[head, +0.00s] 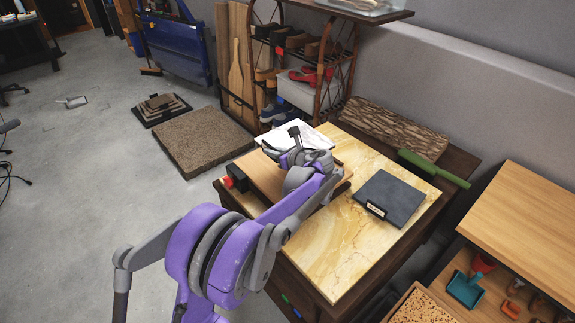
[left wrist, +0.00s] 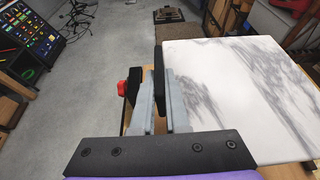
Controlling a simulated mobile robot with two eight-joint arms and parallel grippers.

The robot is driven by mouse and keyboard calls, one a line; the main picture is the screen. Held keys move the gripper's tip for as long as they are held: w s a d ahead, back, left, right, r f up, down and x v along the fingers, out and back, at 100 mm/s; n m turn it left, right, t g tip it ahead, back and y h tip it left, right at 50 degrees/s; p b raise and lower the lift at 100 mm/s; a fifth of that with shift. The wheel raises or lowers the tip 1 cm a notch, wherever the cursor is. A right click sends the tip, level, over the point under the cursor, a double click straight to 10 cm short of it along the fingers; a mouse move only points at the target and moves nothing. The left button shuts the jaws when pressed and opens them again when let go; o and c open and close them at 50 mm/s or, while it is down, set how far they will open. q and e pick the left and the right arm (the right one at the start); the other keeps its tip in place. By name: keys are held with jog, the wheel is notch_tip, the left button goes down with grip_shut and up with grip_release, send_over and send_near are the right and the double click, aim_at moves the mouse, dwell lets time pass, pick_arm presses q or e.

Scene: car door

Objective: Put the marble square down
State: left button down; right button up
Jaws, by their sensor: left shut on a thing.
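The marble square (left wrist: 235,85) is a white slab with grey streaks, large on the right of the left wrist view. In the head view it shows as a white patch (head: 300,138) at the table's back left, partly hidden by my arm. My left gripper (left wrist: 158,75) is shut on the slab's near left edge; my own wrist hides much of this grip in the head view (head: 294,133). Whether the slab touches the surface below is unclear. My right gripper is not in view.
The front of the tabletop is clear. A shoe shelf stands behind.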

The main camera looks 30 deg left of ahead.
pick_arm(q)
jog(key=shift+a+f, duration=0.25)
jog(key=shift+f, duration=0.1)
notch_tip(320, 180, down, 9)
jog(key=shift+d+b, duration=0.1)
jog(key=shift+b, duration=0.3)
jog(key=c, duration=0.9)
grip_release()
jog(key=shift+c, duration=0.2)
